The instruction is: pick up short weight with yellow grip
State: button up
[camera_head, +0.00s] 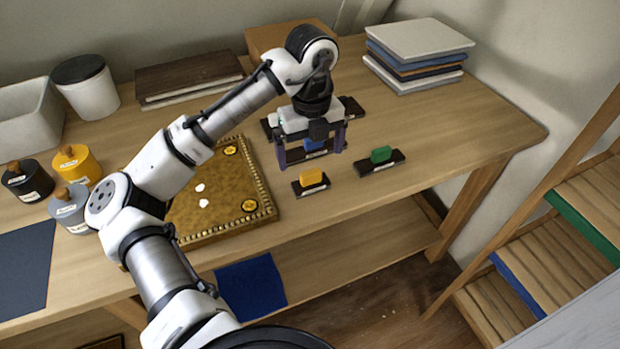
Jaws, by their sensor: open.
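The short weight with yellow grip (311,180) is a small dark bar with a yellow block on top, lying near the front edge of the wooden table. My gripper (311,158) hangs over the table, its fingers pointing down and spread apart with nothing held. In the picture it appears just above and behind the yellow-grip weight. A dark weight with a blue grip (316,145) shows between and behind the fingers, partly hidden by my gripper.
A longer dark weight with a green grip (381,156) lies to the right. Another dark bar (352,107) is partly hidden behind my gripper. A gilt-edged board (218,200) lies left. Stacked panels (418,50) stand at the back right. The table's right end is clear.

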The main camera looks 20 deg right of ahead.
aim_at(311, 172)
notch_tip(311, 172, down, 9)
jog(key=shift+w+r+p, duration=0.1)
jog(key=shift+r+p, duration=0.05)
jog(key=shift+p, duration=0.8)
jog(key=shift+c, duration=0.4)
jog(key=c, duration=1.1)
jog(key=shift+o, duration=0.2)
jog(key=shift+r, duration=0.15)
